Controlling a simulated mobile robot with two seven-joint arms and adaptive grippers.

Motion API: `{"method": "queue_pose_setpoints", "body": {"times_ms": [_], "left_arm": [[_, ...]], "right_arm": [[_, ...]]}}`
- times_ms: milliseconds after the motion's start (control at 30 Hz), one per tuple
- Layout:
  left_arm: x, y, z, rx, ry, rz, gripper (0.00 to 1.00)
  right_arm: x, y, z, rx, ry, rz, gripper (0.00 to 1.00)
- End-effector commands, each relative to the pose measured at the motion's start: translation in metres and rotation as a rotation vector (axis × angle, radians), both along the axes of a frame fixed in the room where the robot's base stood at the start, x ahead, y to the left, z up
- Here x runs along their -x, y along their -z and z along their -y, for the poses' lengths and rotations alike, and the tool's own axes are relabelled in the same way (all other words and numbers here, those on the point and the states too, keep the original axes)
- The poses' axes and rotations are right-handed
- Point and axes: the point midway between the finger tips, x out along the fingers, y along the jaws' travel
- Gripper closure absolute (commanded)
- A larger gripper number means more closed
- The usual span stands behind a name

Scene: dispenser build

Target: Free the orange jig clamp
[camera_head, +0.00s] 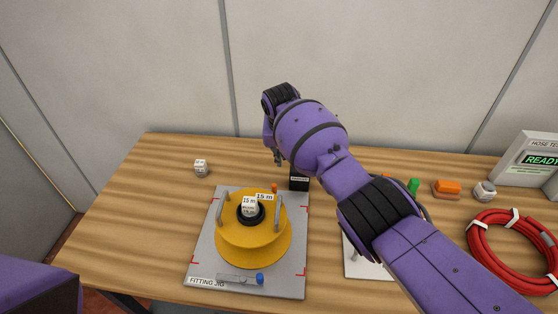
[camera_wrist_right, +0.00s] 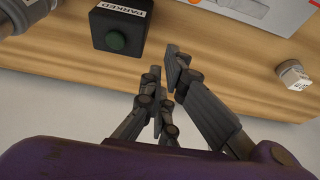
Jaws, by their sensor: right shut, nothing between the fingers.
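The fitting jig (camera_head: 202,262) is a grey plate on the table, with a yellow drum (camera_head: 252,248) on it. A small orange piece (camera_head: 274,187) shows at the jig's back edge behind the drum; I cannot tell whether it is the jig clamp. An orange part, cut off at the top of the right wrist view (camera_wrist_right: 252,8), lies over the plate. My right gripper (camera_wrist_right: 166,68) is shut and empty, above the table's back edge. In the head view it is mostly hidden by its own arm, beside a black box (camera_head: 299,183). My left gripper is out of view.
The black box also shows in the right wrist view (camera_wrist_right: 118,32), with a green button and a PARKED label. A red hose coil (camera_head: 482,252), an orange block (camera_head: 447,187) and a READY display (camera_head: 535,160) are at right.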

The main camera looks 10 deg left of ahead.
Motion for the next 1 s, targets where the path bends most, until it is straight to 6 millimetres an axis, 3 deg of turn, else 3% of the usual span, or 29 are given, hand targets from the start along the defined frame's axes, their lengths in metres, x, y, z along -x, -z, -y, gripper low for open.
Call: {"method": "queue_pose_setpoints", "body": {"times_ms": [33,267,1000], "left_arm": [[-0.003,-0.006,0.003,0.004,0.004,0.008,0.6],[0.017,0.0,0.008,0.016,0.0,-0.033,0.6],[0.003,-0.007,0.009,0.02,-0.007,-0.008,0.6]], "right_arm": [[0.003,-0.018,0.0,-0.001,0.0,0.009,1.0],[0.014,-0.041,0.0,0.0,0.001,0.001,1.0],[0.017,-0.044,0.0,0.001,0.001,-0.004,1.0]]}}
